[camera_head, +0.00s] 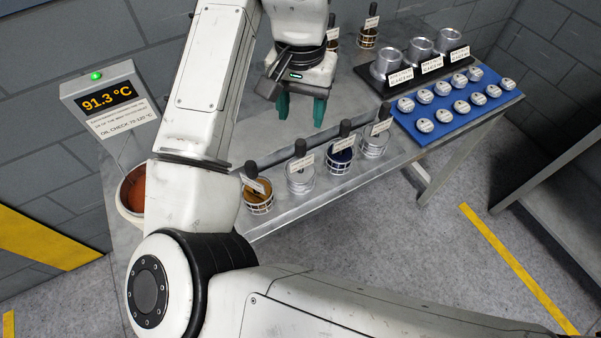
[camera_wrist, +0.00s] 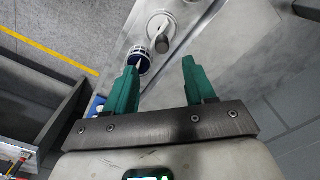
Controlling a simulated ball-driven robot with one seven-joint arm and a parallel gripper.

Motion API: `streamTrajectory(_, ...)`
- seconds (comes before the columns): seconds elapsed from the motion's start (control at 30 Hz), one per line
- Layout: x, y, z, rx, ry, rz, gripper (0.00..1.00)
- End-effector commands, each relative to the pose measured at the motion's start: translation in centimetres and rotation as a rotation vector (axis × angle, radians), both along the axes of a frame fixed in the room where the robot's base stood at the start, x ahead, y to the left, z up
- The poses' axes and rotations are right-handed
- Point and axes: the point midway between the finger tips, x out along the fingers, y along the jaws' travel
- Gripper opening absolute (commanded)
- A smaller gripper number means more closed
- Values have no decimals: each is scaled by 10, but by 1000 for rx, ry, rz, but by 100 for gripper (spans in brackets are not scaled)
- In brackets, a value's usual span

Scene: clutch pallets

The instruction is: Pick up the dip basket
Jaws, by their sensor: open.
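Several small round vessels with upright black handles and white tags stand on the metal table. Two in the front row have slotted, basket-like walls: one with brown contents (camera_head: 258,204) and one with blue inside (camera_head: 339,164). Plain silver ones (camera_head: 300,183) (camera_head: 375,144) stand among them. I cannot read which tag names the dip basket. My gripper (camera_head: 301,113) is open and empty, pointing down above the table behind the front row. In the wrist view, the blue-lined basket (camera_wrist: 140,61) shows just beyond the left finger of my gripper (camera_wrist: 160,70), apart from it.
More tagged vessels (camera_head: 368,37) stand at the back. Silver cylinders (camera_head: 388,64) sit on a black stand, beside a blue mat (camera_head: 435,134) with several round metal pieces. A pot of brown liquid (camera_head: 131,190) and a display reading 91.3 °C (camera_head: 106,98) are at left.

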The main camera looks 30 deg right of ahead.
Motion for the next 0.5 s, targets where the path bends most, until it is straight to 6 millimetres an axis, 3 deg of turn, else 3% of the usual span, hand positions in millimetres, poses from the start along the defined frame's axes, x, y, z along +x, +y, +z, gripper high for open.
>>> streamTrajectory(0.5,0,4,-54,10,8,3,54)
